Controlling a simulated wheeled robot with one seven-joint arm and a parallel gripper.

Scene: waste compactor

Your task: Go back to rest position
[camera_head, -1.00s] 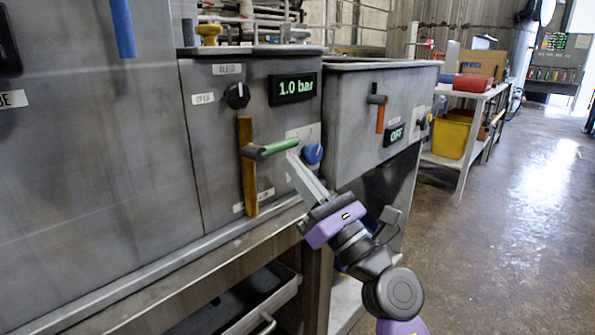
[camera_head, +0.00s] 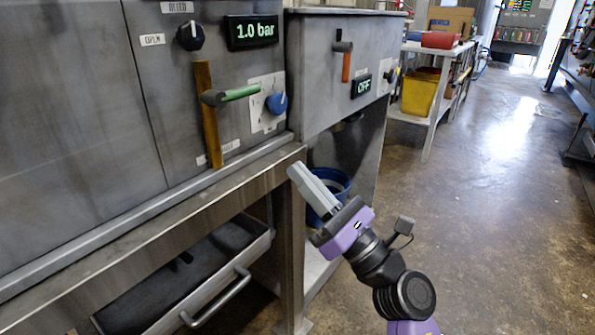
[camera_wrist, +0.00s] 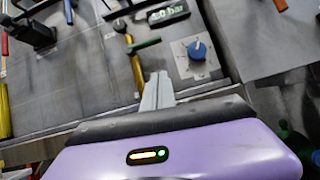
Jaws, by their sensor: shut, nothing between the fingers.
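My gripper (camera_head: 294,172) is shut and empty in the head view. It is in the air in front of the machine's lower edge, apart from the panel, with a blue bucket (camera_head: 335,184) behind it. The wrist view shows its fingers (camera_wrist: 158,80) together, pointing toward the panel. The green handle (camera_head: 240,92) sticks out to the right in front of a yellow-brown vertical bar (camera_head: 207,130). A blue knob (camera_head: 277,103) is just right of it. The display (camera_head: 252,31) reads 1.0 bar.
A drawer with a bar handle (camera_head: 215,298) is below the metal ledge (camera_head: 150,236). A second cabinet has an orange handle (camera_head: 346,66) and an OFF display (camera_head: 361,86). A white shelf (camera_head: 433,125) holds a yellow bin (camera_head: 420,95). Brown floor (camera_head: 500,220) is free at the right.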

